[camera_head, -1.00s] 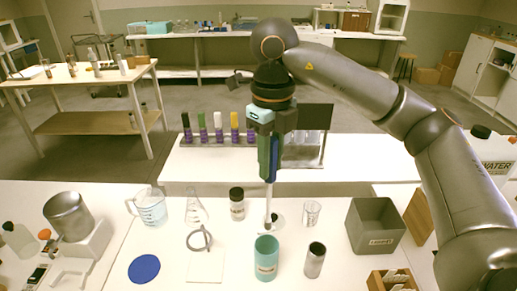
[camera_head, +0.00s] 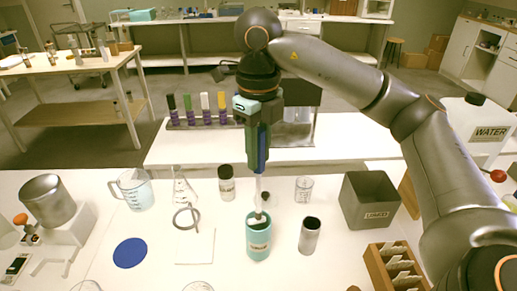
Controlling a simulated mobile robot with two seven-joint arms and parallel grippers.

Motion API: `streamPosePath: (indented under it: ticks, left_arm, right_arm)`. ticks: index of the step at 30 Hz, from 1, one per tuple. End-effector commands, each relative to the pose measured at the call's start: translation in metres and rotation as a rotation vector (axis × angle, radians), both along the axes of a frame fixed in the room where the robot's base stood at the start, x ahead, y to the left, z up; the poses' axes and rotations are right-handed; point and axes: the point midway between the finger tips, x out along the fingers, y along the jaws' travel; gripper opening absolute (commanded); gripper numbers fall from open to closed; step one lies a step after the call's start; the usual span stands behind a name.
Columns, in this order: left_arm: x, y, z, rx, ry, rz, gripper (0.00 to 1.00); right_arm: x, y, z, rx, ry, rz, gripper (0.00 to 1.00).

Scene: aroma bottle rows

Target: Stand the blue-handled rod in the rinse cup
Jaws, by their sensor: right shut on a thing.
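My right gripper (camera_head: 258,150) points straight down and is shut on the blue-handled rod (camera_head: 263,150). The blue handle is mostly covered by the fingers. The rod's pale thin shaft hangs upright below them, and its white lower end shows at the mouth of the teal cup (camera_head: 258,245), which looks like the rinse cup. The cup stands upright on the white table, its label too small to read. I cannot tell for sure whether the rod's tip is inside the rim or just above it. My left gripper is not in view.
A metal cylinder (camera_head: 310,236) stands close right of the cup, with a glass beaker (camera_head: 304,190) and grey bin (camera_head: 370,201) beyond. A dark-capped jar (camera_head: 226,184) stands behind left.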

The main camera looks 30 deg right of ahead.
Motion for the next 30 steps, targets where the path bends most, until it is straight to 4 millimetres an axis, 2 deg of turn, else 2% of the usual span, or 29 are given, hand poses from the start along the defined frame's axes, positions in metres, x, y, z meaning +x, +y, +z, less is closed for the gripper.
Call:
streamPosePath:
  ticks: [1,18,30]
  left_arm:
    - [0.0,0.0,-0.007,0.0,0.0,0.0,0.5]
    - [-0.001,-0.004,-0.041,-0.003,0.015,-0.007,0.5]
    - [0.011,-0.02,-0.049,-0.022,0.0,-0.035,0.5]
  right_arm:
    - [0.0,0.0,-0.008,0.0,0.0,0.0,0.0]
    - [0.0,0.0,-0.053,0.0,0.0,0.001,0.0]
    - [0.0,0.0,-0.085,0.001,-0.001,0.0,0.0]
